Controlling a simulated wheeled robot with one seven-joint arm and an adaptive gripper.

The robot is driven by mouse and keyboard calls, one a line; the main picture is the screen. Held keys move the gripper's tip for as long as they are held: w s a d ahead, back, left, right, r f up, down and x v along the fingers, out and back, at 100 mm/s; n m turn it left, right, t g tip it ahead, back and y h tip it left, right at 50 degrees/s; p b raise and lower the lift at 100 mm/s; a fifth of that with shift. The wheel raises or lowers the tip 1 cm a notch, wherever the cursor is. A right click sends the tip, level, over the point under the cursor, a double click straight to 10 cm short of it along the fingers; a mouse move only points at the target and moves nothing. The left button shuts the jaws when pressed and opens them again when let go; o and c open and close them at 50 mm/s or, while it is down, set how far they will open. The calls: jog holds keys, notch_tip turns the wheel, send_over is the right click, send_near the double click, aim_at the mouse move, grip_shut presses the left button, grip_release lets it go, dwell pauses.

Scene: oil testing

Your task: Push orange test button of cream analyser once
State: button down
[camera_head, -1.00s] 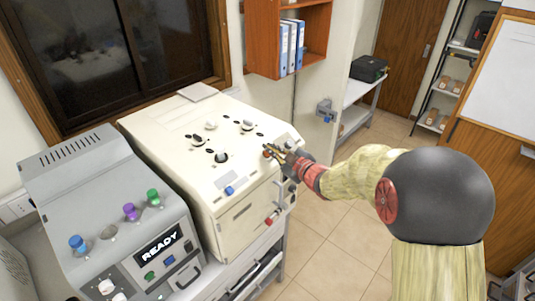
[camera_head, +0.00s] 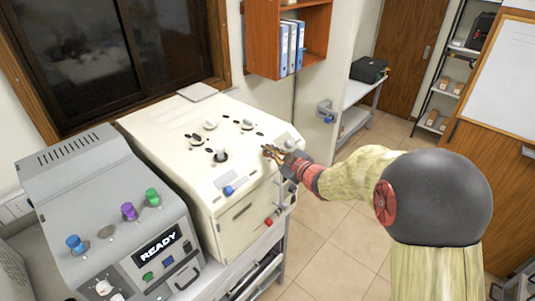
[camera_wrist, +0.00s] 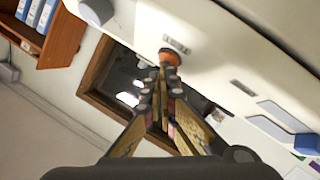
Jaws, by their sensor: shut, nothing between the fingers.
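The cream analyser (camera_head: 240,213) stands on a bench at centre-left in the head view. Its orange button (camera_wrist: 169,56) shows on the cream panel in the wrist view, under a small dark label. My gripper (camera_wrist: 164,73) is shut and empty, with its fingertips pointing at the button and overlapping its lower edge in that view. I cannot tell whether they touch it. In the head view my gripper (camera_head: 267,151) is at the analyser's right front top edge, and its fingers largely hide the button there.
A grey machine with a READY display (camera_head: 158,245) stands left of the analyser. An orange wall shelf (camera_head: 262,40) with binders hangs behind. Open floor (camera_head: 325,235) lies to the right.

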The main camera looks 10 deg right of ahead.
jog(key=shift+w+a+f, duration=0.1)
jog(key=shift+f, duration=0.15)
jog(key=shift+r, duration=0.1)
dwell(0.5)
jog(key=shift+s+d+r, duration=0.3)
jog(key=shift+s+r, duration=0.1)
jog(key=shift+r, duration=0.2)
jog(key=r+p, duration=0.1)
jog(key=s+d+r+p, duration=0.1)
jog(key=s+r+p, duration=0.1)
jog(key=r, duration=0.1)
jog(key=shift+s+d, duration=0.15)
jog(key=shift+d, duration=0.15)
dwell(0.8)
